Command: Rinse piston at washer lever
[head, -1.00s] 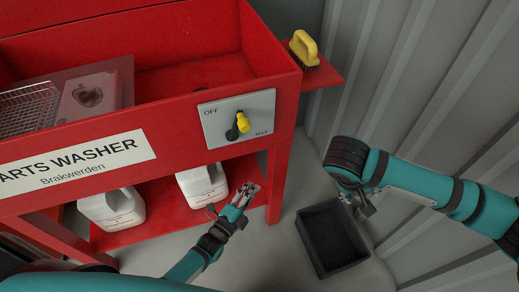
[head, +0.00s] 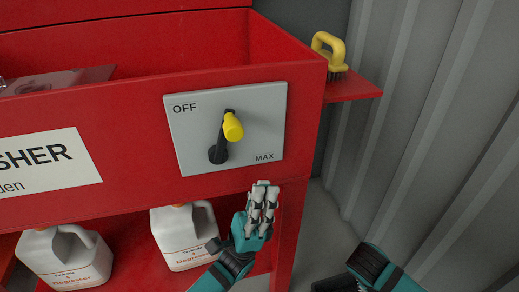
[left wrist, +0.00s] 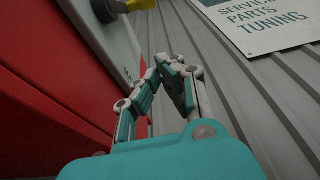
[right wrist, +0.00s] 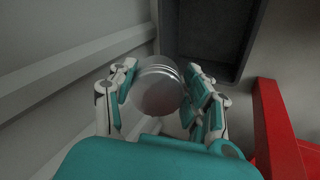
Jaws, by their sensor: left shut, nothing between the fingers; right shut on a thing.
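The red parts washer (head: 130,130) fills the left and middle of the head view. On its front, a grey plate marked OFF and MAX (head: 265,110) carries the black lever with a yellow knob (head: 232,127), which points up and slightly right. The lever's knob also shows at the top of the left wrist view (left wrist: 138,4). My left gripper (head: 264,188) is shut and empty, below the plate and apart from the lever. In the right wrist view, my right gripper (right wrist: 158,90) is shut on the silvery round piston (right wrist: 157,92). The right fingers are outside the head view.
A yellow brush (head: 328,52) stands on the red side shelf (head: 355,88). White degreaser jugs (head: 65,258) and (head: 185,238) stand on the lower shelf. A dark bin (right wrist: 208,35) is beyond the piston. A corrugated wall (head: 430,130) bounds the right.

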